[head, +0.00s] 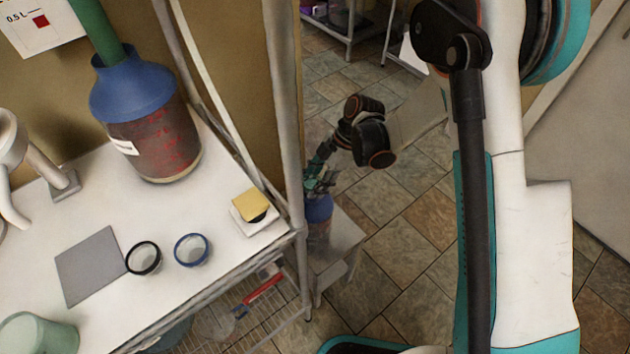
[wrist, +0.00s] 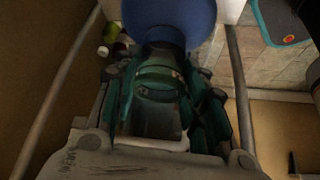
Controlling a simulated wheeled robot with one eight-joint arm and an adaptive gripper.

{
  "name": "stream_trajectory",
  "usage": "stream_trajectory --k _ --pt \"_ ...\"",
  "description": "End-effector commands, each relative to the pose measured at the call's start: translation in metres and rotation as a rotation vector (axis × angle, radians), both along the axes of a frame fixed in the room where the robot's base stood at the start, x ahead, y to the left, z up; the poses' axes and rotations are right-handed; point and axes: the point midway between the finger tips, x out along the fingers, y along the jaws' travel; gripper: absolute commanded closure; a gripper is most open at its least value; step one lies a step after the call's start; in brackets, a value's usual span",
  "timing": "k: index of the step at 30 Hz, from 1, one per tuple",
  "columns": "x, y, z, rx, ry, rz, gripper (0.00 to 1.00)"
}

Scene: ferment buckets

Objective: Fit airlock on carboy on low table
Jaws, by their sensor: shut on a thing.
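The carboy (head: 318,212) with a blue top stands on the low table (head: 342,238), partly hidden by the shelf post. Its blue shoulder (wrist: 168,14) fills the top middle of the wrist view. My gripper (head: 320,182) is right above the carboy. In the wrist view my gripper (wrist: 162,85) is shut on a dark green airlock (wrist: 160,78), with a finger on each side. The airlock's far end meets the dark area at the carboy's blue top. I cannot tell whether it is seated in the neck or only over it.
A metal shelf post (head: 284,110) stands close left of the low table. The white worktop (head: 100,205) holds a larger blue-topped vessel (head: 152,125) with a green tube, two round rings and a yellow sponge (head: 250,205). Tiled floor (head: 400,225) is clear to the right.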

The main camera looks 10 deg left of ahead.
Motion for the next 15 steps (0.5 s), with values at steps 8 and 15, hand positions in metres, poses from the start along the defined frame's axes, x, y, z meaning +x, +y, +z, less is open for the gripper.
stream_trajectory --k 8,15 --pt "-0.0004 -0.0005 -0.0011 0.0 0.001 0.0 0.88" --pt "-0.0004 -0.0005 -0.0011 0.0 0.001 0.0 0.37"
